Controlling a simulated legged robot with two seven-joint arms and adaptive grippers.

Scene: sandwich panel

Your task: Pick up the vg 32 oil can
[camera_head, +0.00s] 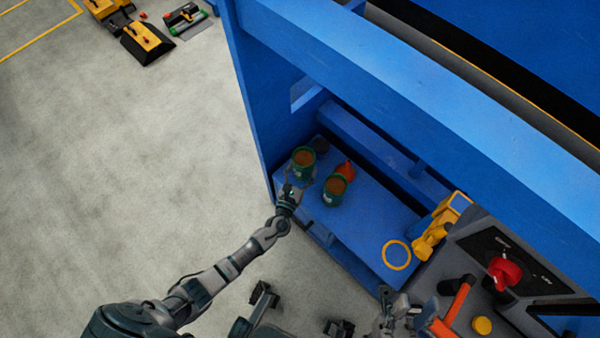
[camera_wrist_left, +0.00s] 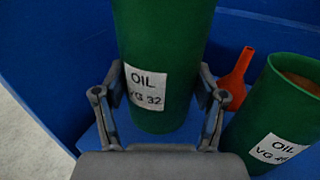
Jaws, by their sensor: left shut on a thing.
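The green VG 32 oil can (camera_head: 302,160) stands upright at the left end of the blue shelf. In the left wrist view the can (camera_wrist_left: 160,50) shows its white "OIL VG 32" label. My left gripper (camera_head: 297,182) has one finger on each side of this can and is shut on it; in the left wrist view the gripper (camera_wrist_left: 158,112) frames the can's lower part. I cannot tell if the can's base touches the shelf. A grey jointed part that looks like my right gripper (camera_head: 394,314) is at the bottom, its fingers unclear.
A second green oil can (camera_head: 335,188) stands close on the right, with an orange funnel (camera_head: 346,170) behind it. A dark round thing (camera_head: 320,145) is behind the cans. A yellow ring (camera_head: 396,255) lies further right. Blue walls and a beam (camera_head: 380,70) enclose the shelf.

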